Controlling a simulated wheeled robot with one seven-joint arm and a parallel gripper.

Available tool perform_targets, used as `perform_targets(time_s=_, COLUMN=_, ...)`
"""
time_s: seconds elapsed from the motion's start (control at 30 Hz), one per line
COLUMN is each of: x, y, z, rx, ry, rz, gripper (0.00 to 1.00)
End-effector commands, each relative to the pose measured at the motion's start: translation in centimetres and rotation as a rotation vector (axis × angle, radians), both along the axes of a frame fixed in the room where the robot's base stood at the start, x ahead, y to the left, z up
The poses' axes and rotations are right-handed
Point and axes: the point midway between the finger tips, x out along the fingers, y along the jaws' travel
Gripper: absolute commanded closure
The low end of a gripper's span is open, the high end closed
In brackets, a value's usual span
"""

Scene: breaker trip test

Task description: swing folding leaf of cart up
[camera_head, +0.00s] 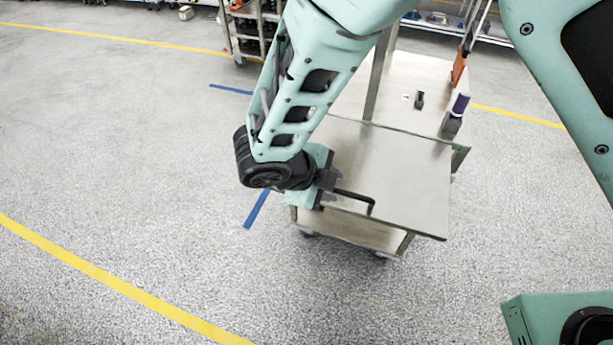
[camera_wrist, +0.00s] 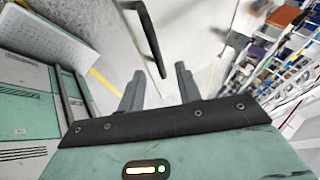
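The metal cart (camera_head: 400,80) stands at upper centre right in the head view. Its folding leaf (camera_head: 400,175) is a flat grey panel extending from the cart's near side toward me. Its exact angle is hard to tell. A black bar handle (camera_head: 356,196) is on the leaf near its front left corner. My gripper (camera_head: 332,186) is at the handle's left end. In the wrist view, the fingers of my gripper (camera_wrist: 158,72) are apart, and the black handle (camera_wrist: 150,38) reaches down toward the gap between them. I cannot tell whether they touch it.
A purple-topped cylinder (camera_head: 460,104) and a small dark item (camera_head: 419,100) are on the cart's top. A lower shelf (camera_head: 350,230) shows under the leaf. A rack on wheels (camera_head: 249,35) stands behind. The floor to the left and front is clear.

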Motion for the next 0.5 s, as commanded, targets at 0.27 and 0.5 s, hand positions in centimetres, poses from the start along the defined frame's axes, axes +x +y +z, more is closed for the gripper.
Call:
perform_targets(time_s=0.27, x=-2.2, y=3.4, z=4.8, rx=0.004, ry=-0.003, rz=0.0, gripper=0.66)
perform_targets(time_s=0.5, x=-3.3, y=4.9, z=7.3, rx=0.0, ry=-0.001, rz=0.001, gripper=0.66)
